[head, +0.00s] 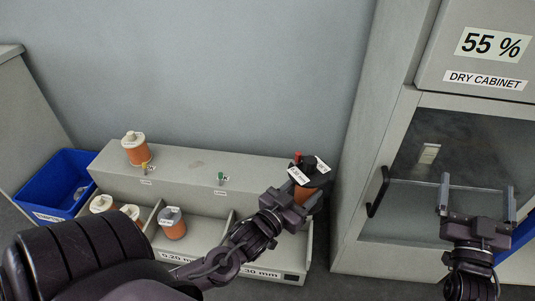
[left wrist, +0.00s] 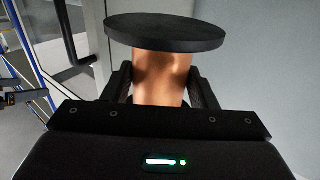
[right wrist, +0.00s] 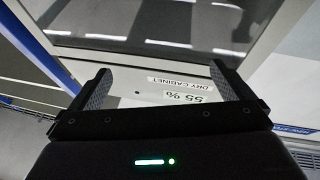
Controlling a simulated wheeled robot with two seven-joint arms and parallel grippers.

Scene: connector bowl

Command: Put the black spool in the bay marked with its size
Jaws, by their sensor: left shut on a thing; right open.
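The black spool (head: 311,170), with a black flange and copper-orange winding, is in my left gripper (head: 292,205) above the right end of the grey bay rack (head: 195,178). White tags lie on its top, too small to read surely. In the left wrist view the jaws clasp the copper winding (left wrist: 160,78) below the black flange (left wrist: 165,31). The rack's front labels read about 0.20 mm (head: 172,257) and .30 mm (head: 262,272), partly hidden by my left arm. My right gripper (head: 477,190) is open and empty before the dry cabinet (head: 455,140); it also shows in the right wrist view (right wrist: 160,80).
A grey-topped spool (head: 172,223) sits in a middle bay; two white-topped spools (head: 103,203) are in the left bay. Another white-topped spool (head: 134,149) stands on the upper ledge. A blue bin (head: 65,178) is at left. The cabinet's black handle (head: 377,191) projects right of the rack.

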